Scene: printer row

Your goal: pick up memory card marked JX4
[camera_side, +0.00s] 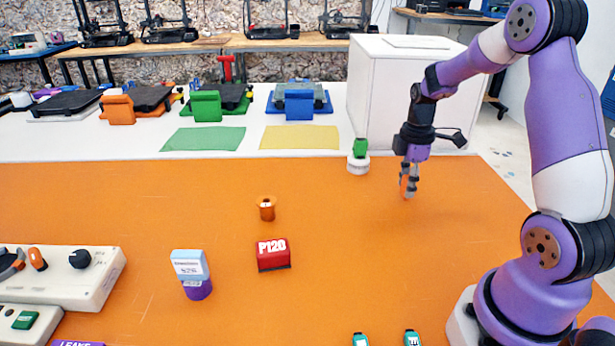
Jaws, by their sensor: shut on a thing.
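My gripper (408,182) hangs pointing down above the right part of the orange table mat (330,230). It is shut on a small orange thing (404,187), mostly hidden by the fingers. I cannot tell whether this is the memory card, and no JX4 mark is readable anywhere. Two small teal items, one (360,340) and another (412,338), are cut off by the bottom edge of the picture. The mark on the right one is too small to read.
A white round base with a green top (360,148) stands left of my gripper, before a white cabinet (400,85). A red P120 block (273,255), a small orange holder (266,209) and a pale blue box on a purple base (190,268) stand on the mat. A white panel (85,275) lies left.

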